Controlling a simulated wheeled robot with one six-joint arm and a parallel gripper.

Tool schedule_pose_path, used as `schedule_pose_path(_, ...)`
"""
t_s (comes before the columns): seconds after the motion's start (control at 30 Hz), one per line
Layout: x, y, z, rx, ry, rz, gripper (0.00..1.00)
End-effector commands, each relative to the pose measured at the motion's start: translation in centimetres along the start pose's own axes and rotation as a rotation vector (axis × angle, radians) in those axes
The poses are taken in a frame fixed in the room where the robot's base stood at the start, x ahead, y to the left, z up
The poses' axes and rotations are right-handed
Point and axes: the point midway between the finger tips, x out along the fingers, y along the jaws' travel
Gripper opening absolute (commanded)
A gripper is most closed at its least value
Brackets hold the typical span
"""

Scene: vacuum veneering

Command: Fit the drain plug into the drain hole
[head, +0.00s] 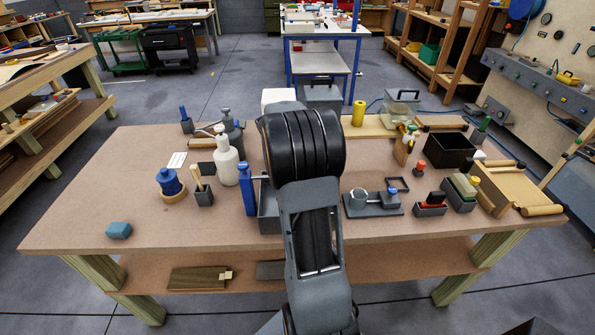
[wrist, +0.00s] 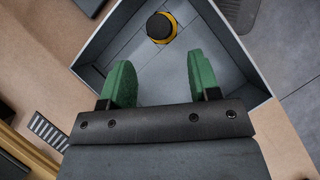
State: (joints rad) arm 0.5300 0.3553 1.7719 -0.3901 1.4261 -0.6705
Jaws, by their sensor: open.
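My gripper (wrist: 160,82) is open, its two green fingers reaching into a grey open-topped basin (wrist: 245,62), with nothing between them. A round black-topped piece with a yellow rim (wrist: 161,27), which looks like the drain plug, is at the basin floor, beyond the fingertips and apart from them. I cannot tell whether it stands on the floor or in a hole. No drain hole can be made out. In the head view part of the grey basin (head: 268,207) shows left of my arm, which hides the rest of it and my gripper.
The brown workbench (head: 110,215) is crowded around the basin. A blue bottle (head: 247,190) and a white bottle (head: 226,160) stand close on its left. A grey plate with a cup (head: 375,208) lies to the right.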

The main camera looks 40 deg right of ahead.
Motion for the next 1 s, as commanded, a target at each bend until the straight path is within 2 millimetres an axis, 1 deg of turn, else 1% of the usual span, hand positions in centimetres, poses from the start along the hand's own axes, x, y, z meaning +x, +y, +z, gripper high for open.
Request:
schedule_pose_path(0.03,-0.8,0.0,-0.1,0.0,0.002,0.003,0.56)
schedule_pose_path(0.1,-1.7,0.0,-0.1,0.0,0.002,0.003,0.56)
schedule_pose_path(0.2,-2.7,0.0,0.0,0.001,0.001,0.002,0.56)
schedule_pose_path(0.37,-3.6,-0.1,0.0,0.001,0.001,0.001,0.56)
schedule_pose_path(0.47,-4.3,-1.0,-0.1,0.007,0.028,0.016,0.56)
schedule_pose_path(0.57,-5.6,-3.8,-0.2,0.034,0.112,0.056,0.56)
schedule_pose_path(0.67,-7.0,-8.2,-0.3,0.078,0.249,0.1,0.56)
schedule_pose_path(0.7,-7.4,-10.1,-0.3,0.098,0.312,0.111,0.56)
schedule_pose_path(0.77,-7.7,-12.9,-0.1,0.128,0.406,0.118,0.56)
schedule_pose_path(0.8,-7.8,-14.7,0.0,0.147,0.468,0.117,0.56)
schedule_pose_path(0.9,-7.6,-18.6,0.4,0.19,0.611,0.098,0.56)
schedule_pose_path(1.0,-7.1,-21.7,0.8,0.226,0.726,0.062,0.56)
